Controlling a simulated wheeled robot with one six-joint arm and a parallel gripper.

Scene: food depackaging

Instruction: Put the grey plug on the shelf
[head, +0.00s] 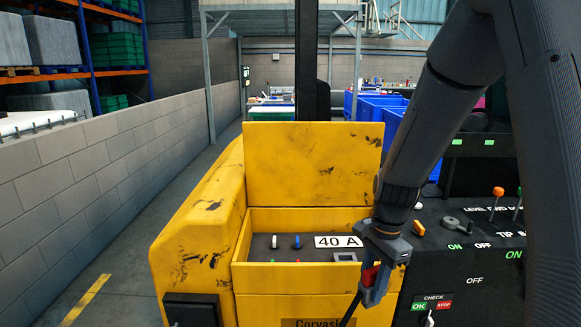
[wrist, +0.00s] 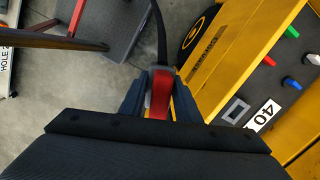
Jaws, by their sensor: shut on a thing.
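My gripper (head: 373,284) is at the front right corner of the yellow machine's open box. It is shut on the grey plug, whose red part (wrist: 158,103) shows between the jaws in the wrist view. A little grey (wrist: 165,73) shows beside the red, and the jaws hide part of the plug. A black cable (wrist: 157,30) runs from the plug. In the head view the red part (head: 370,275) shows between the fingers and the cable hangs down to the left. I cannot tell which surface is the shelf.
The yellow box (head: 242,243) has a raised lid (head: 312,165) and a dark panel with coloured fuses and a "40 A" label (head: 338,241). A black control panel (head: 465,262) with levers stands right. A block wall (head: 70,180) runs along the left, with floor between.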

